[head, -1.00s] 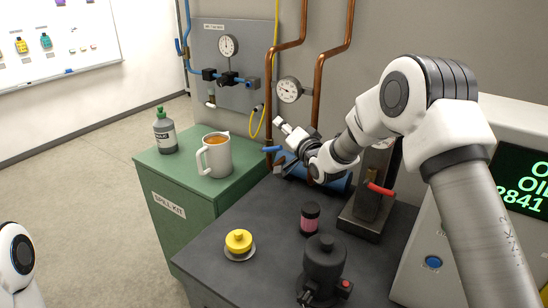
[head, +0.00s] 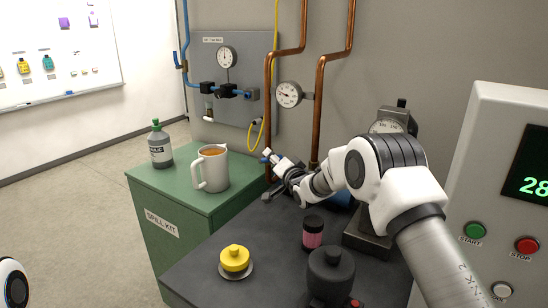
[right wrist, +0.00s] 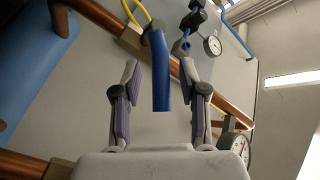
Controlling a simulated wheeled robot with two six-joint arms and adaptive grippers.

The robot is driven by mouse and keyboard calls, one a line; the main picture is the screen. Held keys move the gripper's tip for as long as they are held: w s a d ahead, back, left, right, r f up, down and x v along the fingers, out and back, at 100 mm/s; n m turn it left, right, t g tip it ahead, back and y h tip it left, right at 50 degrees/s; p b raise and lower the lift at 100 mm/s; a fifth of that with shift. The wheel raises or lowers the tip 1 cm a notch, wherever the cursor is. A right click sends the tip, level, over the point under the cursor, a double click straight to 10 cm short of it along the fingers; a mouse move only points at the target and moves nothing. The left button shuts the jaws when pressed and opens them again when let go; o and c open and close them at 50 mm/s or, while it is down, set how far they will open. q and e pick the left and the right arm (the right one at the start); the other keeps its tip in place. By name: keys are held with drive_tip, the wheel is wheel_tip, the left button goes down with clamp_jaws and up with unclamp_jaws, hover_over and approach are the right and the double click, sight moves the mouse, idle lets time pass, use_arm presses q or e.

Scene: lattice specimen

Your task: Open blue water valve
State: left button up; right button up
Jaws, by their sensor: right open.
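The blue valve handle (right wrist: 161,75) hangs as a flat blue lever between the two fingers in the right wrist view. It does not look gripped, with gaps on both sides. In the head view, only a small bit of blue shows beside my right gripper (head: 270,156), at the left copper pipe (head: 269,100). My right gripper is open around the handle. The valve body is mostly hidden by the gripper in the head view. My left gripper is out of view; only a piece of my left arm shows at the lower left.
A wall panel with a gauge (head: 227,57) and another gauge (head: 289,94) are close by. A mug (head: 211,172) and grey bottle (head: 160,148) stand on the green cabinet (head: 158,215). A pink-labelled jar (head: 313,236), yellow weight (head: 235,258) and black object (head: 329,270) occupy the dark bench.

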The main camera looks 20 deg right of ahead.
drive_tip(key=shift+r, duration=0.1)
drive_tip(key=shift+c, duration=0.3)
clamp_jaws()
drive_tip(key=shift+w+a+r+n+g+p, duration=0.2)
drive_tip(key=shift+r+n+g+p, duration=0.3)
drive_tip(key=shift+p, duration=0.5)
drive_tip(key=r+g+p, duration=0.1)
drive_tip(key=g+p, duration=0.1)
drive_tip(key=p, duration=0.1)
drive_tip(key=w+a+r+n+g+h+p, duration=0.1)
drive_tip(key=g+p, duration=0.1)
drive_tip(key=p, duration=0.2)
drive_tip(key=shift+w+n, duration=0.1)
drive_tip(key=shift+n, duration=0.2)
drive_tip(key=shift+w+f+g+h+p, duration=0.2)
drive_tip(key=shift+g+h+p, duration=0.2)
drive_tip(key=shift+p, duration=0.5)
